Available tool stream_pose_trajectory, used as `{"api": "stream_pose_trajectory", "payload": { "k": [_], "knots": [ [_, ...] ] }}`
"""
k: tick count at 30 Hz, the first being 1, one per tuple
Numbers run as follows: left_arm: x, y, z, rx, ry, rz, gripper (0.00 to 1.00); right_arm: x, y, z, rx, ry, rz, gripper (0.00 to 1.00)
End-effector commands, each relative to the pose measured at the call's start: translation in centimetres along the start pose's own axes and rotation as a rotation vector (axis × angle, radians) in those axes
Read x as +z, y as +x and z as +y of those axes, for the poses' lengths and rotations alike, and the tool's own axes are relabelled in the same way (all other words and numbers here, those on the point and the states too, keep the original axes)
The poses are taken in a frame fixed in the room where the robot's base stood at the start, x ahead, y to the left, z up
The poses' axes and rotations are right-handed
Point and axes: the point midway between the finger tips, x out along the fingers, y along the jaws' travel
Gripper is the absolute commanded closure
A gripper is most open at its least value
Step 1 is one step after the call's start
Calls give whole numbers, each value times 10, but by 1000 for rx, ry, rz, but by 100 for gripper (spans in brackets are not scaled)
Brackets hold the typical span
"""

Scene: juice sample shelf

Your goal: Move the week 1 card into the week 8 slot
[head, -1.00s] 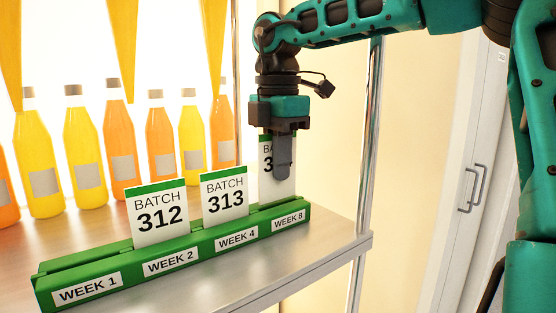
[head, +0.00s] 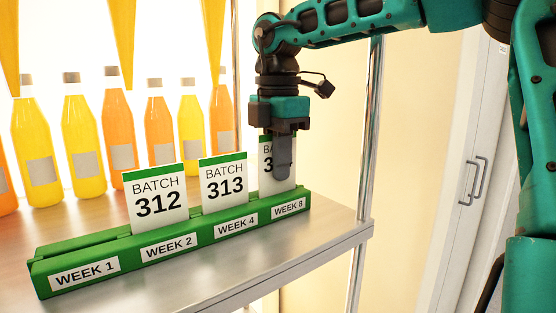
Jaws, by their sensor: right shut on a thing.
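The green card holder (head: 135,240) stands on the shelf with slots labelled week 1, week 2, week 4 and week 8. My right gripper (head: 283,172) points down over the week 8 end, shut on a green-topped white batch card (head: 267,180). A finger covers most of its number. The card's lower edge is at the week 8 slot, behind the holder's front; how deep it sits I cannot tell. The batch 312 card (head: 157,203) stands in the week 2 slot and the batch 313 card (head: 224,184) in the week 4 slot. The week 1 slot (head: 84,272) is empty.
A row of juice bottles (head: 123,158) stands behind the holder. A metal post (head: 368,130) rises at the shelf's right front corner. The shelf's front edge (head: 300,265) is bare. A door with a handle (head: 473,180) is at the right.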

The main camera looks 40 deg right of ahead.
Motion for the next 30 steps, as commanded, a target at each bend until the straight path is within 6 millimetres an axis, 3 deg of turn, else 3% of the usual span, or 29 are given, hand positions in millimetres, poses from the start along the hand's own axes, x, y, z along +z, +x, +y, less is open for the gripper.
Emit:
{"api": "stream_pose_trajectory", "payload": {
  "k": [30],
  "knots": [
    [5, 3, 0, 0, 0, -1, 57, 0, 10, 0, 0, 0, 0, 100]
  ]
}}
